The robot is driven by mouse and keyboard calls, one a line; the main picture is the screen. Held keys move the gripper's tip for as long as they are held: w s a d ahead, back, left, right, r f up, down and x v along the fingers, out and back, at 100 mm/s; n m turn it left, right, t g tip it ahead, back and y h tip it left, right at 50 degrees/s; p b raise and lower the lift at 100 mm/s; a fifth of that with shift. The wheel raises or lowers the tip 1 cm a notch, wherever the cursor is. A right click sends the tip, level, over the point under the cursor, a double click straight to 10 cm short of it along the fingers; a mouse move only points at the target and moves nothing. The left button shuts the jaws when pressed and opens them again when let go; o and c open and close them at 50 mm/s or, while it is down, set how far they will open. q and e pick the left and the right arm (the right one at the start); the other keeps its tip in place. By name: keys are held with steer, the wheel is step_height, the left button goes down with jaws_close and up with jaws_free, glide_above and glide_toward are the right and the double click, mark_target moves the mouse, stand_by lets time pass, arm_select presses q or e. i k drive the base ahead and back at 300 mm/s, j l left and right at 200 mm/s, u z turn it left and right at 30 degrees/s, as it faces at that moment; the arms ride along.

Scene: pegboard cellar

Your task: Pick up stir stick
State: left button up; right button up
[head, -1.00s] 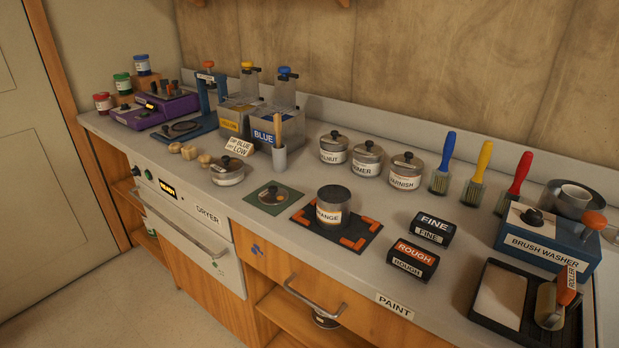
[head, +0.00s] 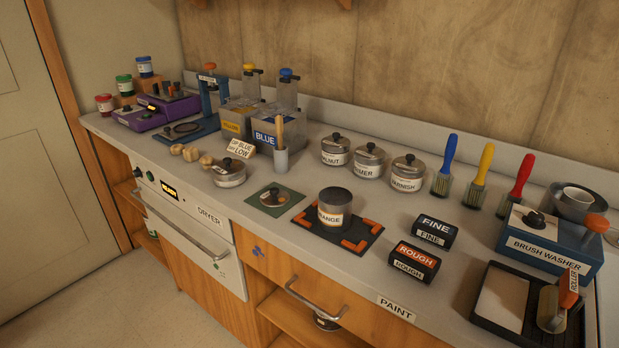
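A light wooden stick (head: 279,130), which looks like the stir stick, stands upright in a narrow grey holder (head: 281,161). The holder is on the counter just in front of the blue-labelled dispenser (head: 275,127). An open metal can labelled ORANGE (head: 335,207) stands on a dark mat with orange corner marks (head: 362,237). Neither of my grippers is in the head view.
The counter (head: 310,170) also holds a lidded pot (head: 229,174), a green mat with a small lid (head: 274,198), several lidded tins (head: 369,160), sanding blocks (head: 415,262) and upright brushes (head: 479,177). A brush washer (head: 548,240) and roller tray (head: 501,303) are at right.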

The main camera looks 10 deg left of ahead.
mark_target(280, 123)
steer(key=j+z, duration=0.1)
steer(key=z, duration=0.3)
steer(key=j+z, duration=0.15)
steer(key=z, duration=0.25)
steer(key=j+z, duration=0.25)
steer(key=j, duration=0.15)
steer(key=k+j+z, duration=0.1)
steer(key=j+z, duration=0.15)
steer(key=k+j+z, duration=0.1)
steer(key=j, duration=0.35)
steer(key=k+j+z, duration=0.1)
steer(key=j, duration=0.3)
steer(key=k, duration=0.05)
